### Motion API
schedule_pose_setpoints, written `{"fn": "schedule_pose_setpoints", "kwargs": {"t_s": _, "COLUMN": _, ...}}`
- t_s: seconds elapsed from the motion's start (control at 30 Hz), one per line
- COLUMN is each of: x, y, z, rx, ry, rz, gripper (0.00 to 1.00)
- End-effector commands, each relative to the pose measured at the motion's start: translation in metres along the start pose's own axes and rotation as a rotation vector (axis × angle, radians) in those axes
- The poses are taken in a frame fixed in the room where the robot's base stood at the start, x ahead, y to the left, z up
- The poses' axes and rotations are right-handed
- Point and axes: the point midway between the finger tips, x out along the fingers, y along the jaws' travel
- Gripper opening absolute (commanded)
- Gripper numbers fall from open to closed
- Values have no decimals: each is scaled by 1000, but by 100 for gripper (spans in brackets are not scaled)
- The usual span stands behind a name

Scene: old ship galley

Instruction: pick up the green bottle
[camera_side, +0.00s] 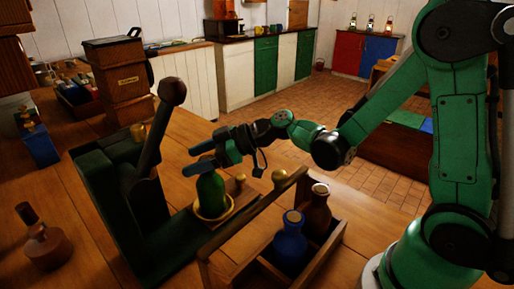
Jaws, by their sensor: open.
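The green bottle (211,192) stands upright on a round yellowish base or dish (229,207) at the middle of the wooden table. My gripper (197,157) comes in from the right at the height of the bottle's top. Its blue fingers are open and overlap the bottle's upper part in the picture, hiding the neck. I cannot tell whether the fingers touch the bottle or are only in front of or around it.
A wooden crate (338,238) in front holds a blue bottle (290,243) and a brown bottle (317,213). A dark green stand (110,205) with a tall lever (158,130) rises left of the bottle. A brass-knobbed bar (262,196) runs right of it. Wooden boxes (122,85) stand behind.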

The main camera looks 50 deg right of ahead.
Motion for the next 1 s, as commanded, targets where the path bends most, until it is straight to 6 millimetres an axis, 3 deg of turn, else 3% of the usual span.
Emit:
{"fn": "schedule_pose_setpoints", "kwargs": {"t_s": 0.27, "x": 3, "y": 0, "z": 0, "rx": -1, "ry": 0, "rz": -1, "gripper": 68}}
{"fn": "schedule_pose_setpoints", "kwargs": {"t_s": 0.5, "x": 2, "y": 0, "z": 0, "rx": -1, "ry": -1, "rz": 0, "gripper": 3}}
{"fn": "schedule_pose_setpoints", "kwargs": {"t_s": 0.53, "x": 2, "y": 0, "z": 0, "rx": -1, "ry": -1, "rz": 0, "gripper": 0}}
{"fn": "schedule_pose_setpoints", "kwargs": {"t_s": 1.0, "x": 2, "y": 0, "z": 0, "rx": -1, "ry": -1, "rz": 0, "gripper": 0}}
